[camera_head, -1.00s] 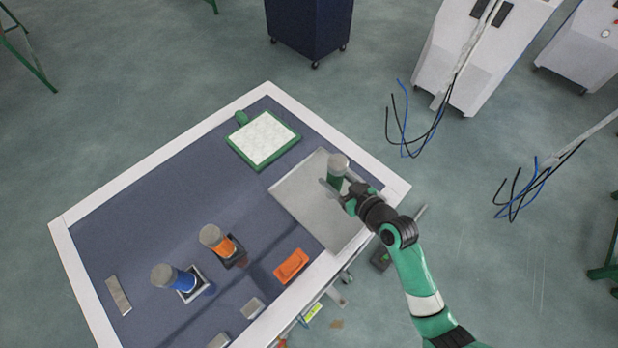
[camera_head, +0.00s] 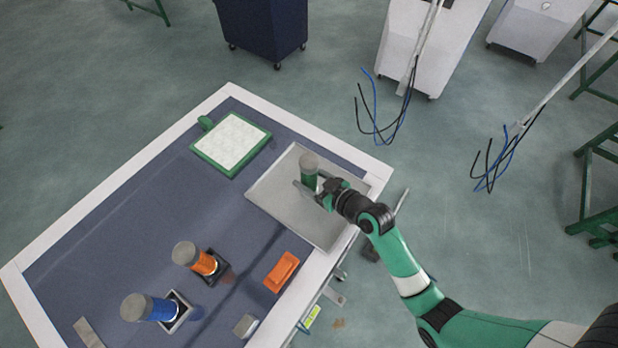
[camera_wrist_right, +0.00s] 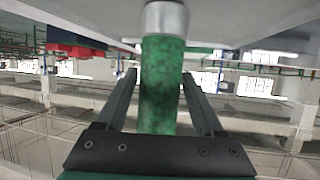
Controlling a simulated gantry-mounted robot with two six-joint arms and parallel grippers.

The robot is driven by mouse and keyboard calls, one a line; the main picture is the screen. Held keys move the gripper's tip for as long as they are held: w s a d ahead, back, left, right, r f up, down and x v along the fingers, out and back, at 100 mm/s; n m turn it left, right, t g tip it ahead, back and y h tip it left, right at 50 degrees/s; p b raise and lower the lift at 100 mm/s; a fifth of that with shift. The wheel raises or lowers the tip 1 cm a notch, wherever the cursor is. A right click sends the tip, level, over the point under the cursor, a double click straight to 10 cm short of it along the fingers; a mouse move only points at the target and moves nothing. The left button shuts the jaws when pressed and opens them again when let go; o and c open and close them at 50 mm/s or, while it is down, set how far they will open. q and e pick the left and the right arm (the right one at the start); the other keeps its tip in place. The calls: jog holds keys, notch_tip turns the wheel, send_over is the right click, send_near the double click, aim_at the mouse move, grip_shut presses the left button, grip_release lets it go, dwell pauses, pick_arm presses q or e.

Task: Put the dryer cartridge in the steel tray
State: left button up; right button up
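The dryer cartridge (camera_head: 309,180) is a green cylinder with a grey cap. It stands upright over the far part of the steel tray (camera_head: 290,215), and I cannot tell whether its base touches the tray. My right gripper (camera_head: 308,190) has its fingers on either side of the green body and looks shut on it. In the right wrist view the cartridge (camera_wrist_right: 161,85) rises between the two fingers (camera_wrist_right: 160,90), cap at the top edge; its lower part is hidden by the gripper. My left gripper is not in view.
A green-framed white pad (camera_head: 230,143) lies behind the tray. An orange cartridge (camera_head: 200,260) and a blue cartridge (camera_head: 150,307), both grey-capped, are at the left in holders. An orange block (camera_head: 282,271) lies near the table's front edge. The blue table surface (camera_head: 130,215) is largely clear.

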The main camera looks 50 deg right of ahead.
jog(key=shift+o, duration=1.3)
jog(key=shift+r, duration=0.2)
jog(key=v, duration=1.2)
jog(key=shift+d, duration=0.1)
